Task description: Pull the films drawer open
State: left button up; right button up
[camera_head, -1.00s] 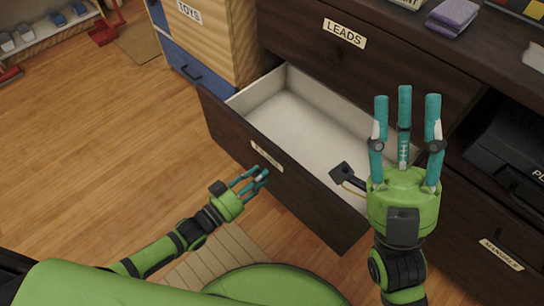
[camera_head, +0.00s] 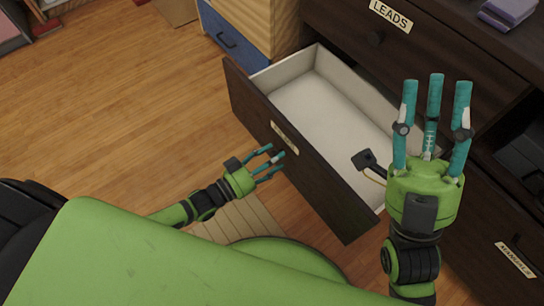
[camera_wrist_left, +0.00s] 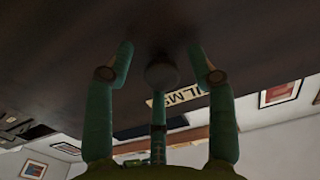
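The label (camera_wrist_left: 178,95) there is partly hidden and reads "ILMS". My right gripper (camera_head: 435,90) is open and empty, fingers up, in front of the drawer's right end.
The leads drawer (camera_head: 345,30) above is shut. A manuals drawer (camera_head: 490,262) is at lower right. A wooden and blue toys unit (camera_head: 235,45) stands left of the cabinet. The wooden floor (camera_head: 130,120) at left is clear.

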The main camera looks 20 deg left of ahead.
pick_arm(q)
jog(key=v, duration=1.2)
dwell(0.3)
